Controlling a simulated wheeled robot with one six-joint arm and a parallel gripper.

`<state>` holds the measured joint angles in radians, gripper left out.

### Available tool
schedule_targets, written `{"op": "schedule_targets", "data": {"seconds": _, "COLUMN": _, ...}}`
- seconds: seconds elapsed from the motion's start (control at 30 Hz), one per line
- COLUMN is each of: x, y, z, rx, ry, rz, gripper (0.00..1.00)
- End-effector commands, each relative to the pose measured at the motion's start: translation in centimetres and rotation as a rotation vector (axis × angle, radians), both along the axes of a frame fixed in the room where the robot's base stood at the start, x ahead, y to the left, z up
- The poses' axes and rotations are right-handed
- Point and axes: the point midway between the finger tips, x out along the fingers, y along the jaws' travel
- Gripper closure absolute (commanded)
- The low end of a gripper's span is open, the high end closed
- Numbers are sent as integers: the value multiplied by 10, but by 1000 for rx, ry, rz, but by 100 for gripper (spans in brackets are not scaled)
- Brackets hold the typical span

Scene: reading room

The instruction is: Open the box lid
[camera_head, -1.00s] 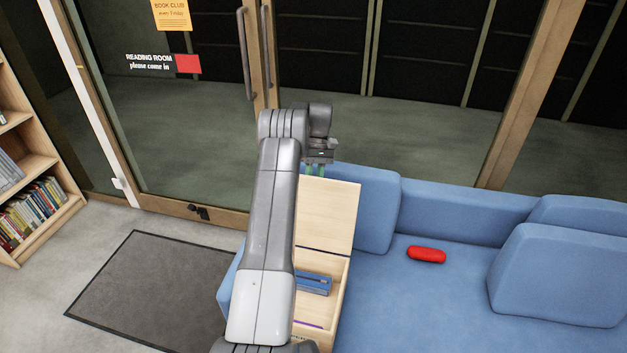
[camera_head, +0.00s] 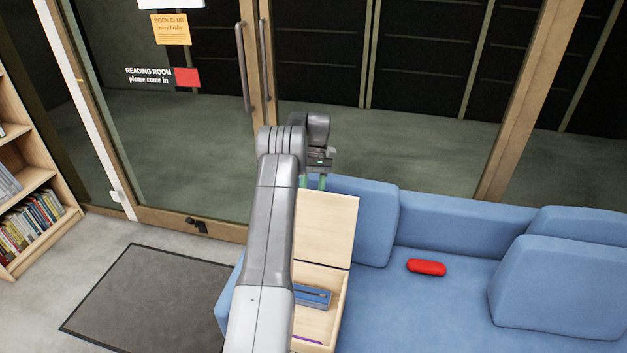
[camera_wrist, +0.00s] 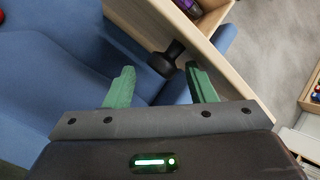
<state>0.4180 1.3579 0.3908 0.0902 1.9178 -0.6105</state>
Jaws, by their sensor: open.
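The pale wooden box (camera_head: 342,312) stands at the left end of the blue sofa. Its lid (camera_head: 326,226) is raised, standing up at the back edge, and the inside shows in the head view. My gripper (camera_head: 314,183) is at the lid's top edge, partly hidden by my arm. In the wrist view my gripper (camera_wrist: 161,87) has its two green fingers spread apart and empty. The lid (camera_wrist: 205,55) runs past the fingertips, with a dark knob (camera_wrist: 166,60) just beyond the gap between them. I cannot tell if a finger touches the lid.
A blue item (camera_head: 313,295) lies in the box. A red case (camera_head: 427,267) lies on the sofa (camera_head: 400,310), near cushions. Glass doors (camera_head: 190,130) stand behind, a bookshelf (camera_head: 30,200) at far left. The dark mat (camera_head: 150,300) is clear.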

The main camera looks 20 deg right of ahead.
Motion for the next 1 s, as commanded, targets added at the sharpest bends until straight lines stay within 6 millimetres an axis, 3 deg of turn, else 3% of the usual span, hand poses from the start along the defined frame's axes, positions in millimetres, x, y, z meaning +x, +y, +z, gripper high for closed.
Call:
{"op": "schedule_targets", "data": {"seconds": 0.27, "x": 15, "y": -10, "z": 36, "rx": 0, "ry": 1, "rz": 0, "gripper": 50}}
{"op": "schedule_targets", "data": {"seconds": 1.0, "x": 24, "y": -15, "z": 51, "rx": 2, "ry": 2, "rz": 0, "gripper": 50}}
